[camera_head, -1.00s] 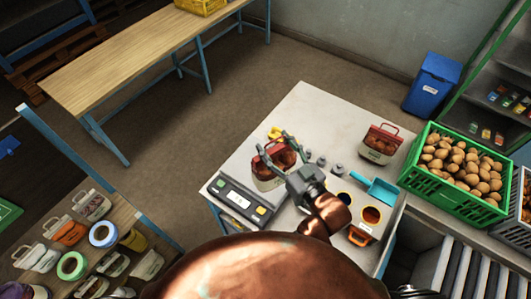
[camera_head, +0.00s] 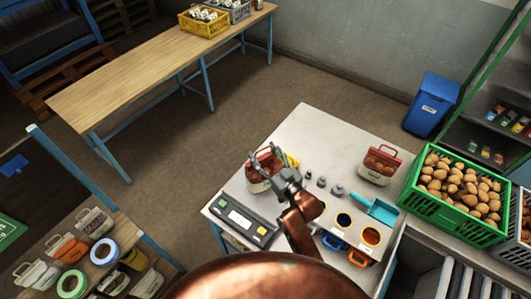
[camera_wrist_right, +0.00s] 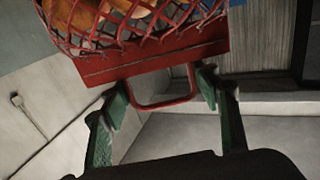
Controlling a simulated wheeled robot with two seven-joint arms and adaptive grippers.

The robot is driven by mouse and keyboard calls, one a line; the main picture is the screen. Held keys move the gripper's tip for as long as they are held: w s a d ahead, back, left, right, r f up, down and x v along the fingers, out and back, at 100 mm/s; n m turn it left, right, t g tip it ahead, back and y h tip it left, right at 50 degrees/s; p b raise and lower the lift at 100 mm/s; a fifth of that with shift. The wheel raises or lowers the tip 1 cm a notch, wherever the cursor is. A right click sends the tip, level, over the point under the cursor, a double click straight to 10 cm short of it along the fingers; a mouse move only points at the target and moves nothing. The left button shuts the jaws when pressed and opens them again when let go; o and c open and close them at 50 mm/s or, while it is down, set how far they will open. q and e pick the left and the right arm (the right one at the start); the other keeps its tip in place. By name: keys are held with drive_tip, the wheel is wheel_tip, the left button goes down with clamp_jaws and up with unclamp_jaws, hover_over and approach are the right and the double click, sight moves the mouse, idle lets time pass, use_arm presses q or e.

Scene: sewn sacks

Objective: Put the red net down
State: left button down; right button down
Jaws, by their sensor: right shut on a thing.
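A similar red-topped bag (camera_head: 379,166) stands upright at the back right of the table. My left gripper is not in view.
Small grey weights (camera_head: 321,181), a blue scoop (camera_head: 380,211) and round openings (camera_head: 371,236) lie to the right of the net. A yellow object (camera_head: 291,160) is just behind it. A green crate of potatoes (camera_head: 450,205) borders the right. The table's far middle is clear.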

sight(265, 161)
drive_tip(key=shift+w+a, duration=0.1)
drive_tip(key=shift+w, duration=0.05)
wheel_tip(265, 161, down, 3)
drive_tip(key=shift+w+r+p, duration=0.1)
drive_tip(key=shift+r+p, duration=0.05)
drive_tip(key=shift+p, duration=0.45)
drive_tip(key=shift+f, duration=0.4)
drive_tip(key=c, duration=0.7)
unclamp_jaws()
drive_tip(key=shift+f, duration=0.2)
